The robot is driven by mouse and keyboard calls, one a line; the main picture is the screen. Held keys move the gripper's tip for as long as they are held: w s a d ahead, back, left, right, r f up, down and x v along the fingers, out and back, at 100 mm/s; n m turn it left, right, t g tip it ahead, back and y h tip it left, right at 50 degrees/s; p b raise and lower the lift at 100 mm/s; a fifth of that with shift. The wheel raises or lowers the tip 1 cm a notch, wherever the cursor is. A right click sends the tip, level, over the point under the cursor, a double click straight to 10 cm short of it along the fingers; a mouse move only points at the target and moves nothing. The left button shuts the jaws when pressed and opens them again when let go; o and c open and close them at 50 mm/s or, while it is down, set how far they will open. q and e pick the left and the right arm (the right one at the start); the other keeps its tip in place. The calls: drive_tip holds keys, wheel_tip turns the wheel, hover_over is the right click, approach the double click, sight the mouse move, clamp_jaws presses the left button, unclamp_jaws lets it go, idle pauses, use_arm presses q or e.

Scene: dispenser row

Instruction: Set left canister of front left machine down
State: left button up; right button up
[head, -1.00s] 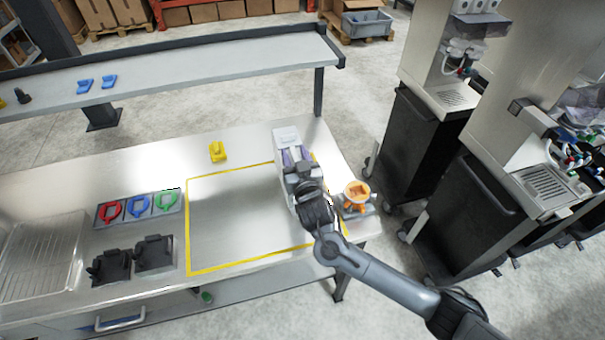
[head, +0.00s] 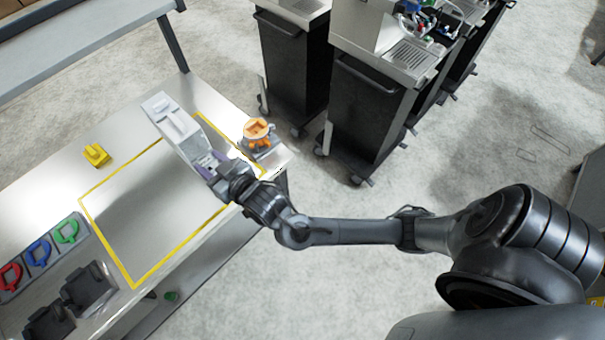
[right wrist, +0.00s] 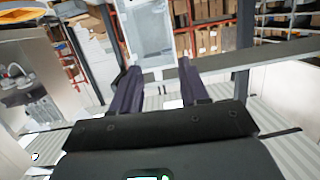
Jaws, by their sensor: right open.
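A pale, boxy canister (head: 174,118) with a white lid stands at the right part of the yellow-outlined area on the steel table (head: 120,210). In the right wrist view the canister (right wrist: 148,35) is straight ahead, seen between and beyond the fingertips. My right gripper (head: 207,163) is at the near side of the canister, its purple fingers apart. In the right wrist view the open gripper (right wrist: 160,70) has nothing clearly clamped between its fingers. Whether a finger still touches the canister I cannot tell. My left gripper is not in view.
An orange-topped device (head: 257,131) stands at the table's right corner, close to my right gripper. A yellow block (head: 96,155) lies left of the outline. Red, blue and green handled pieces sit in a tray at left, beside black holders (head: 86,290). Dispenser machines (head: 375,95) stand behind.

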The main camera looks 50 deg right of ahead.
drive_tip(key=s+d+f+n+g, duration=0.1)
drive_tip(key=s+f+g, duration=0.3)
drive_tip(key=s, duration=0.5)
drive_tip(key=s+d+f+n+g, duration=0.1)
drive_tip(key=s+f+g, duration=0.3)
drive_tip(key=s, duration=0.5)
drive_tip(key=s+d+f+g+y, duration=0.1)
drive_tip(key=s+f+g, duration=0.3)
drive_tip(key=s, duration=0.5)
drive_tip(key=shift+s+d+f+n, duration=0.15)
drive_tip(key=shift+s+d+n, duration=0.15)
drive_tip(key=shift+d+n, duration=0.15)
wheel_tip(320, 180, up, 22)
drive_tip(key=p, duration=2.2)
drive_tip(key=shift+f, duration=0.15)
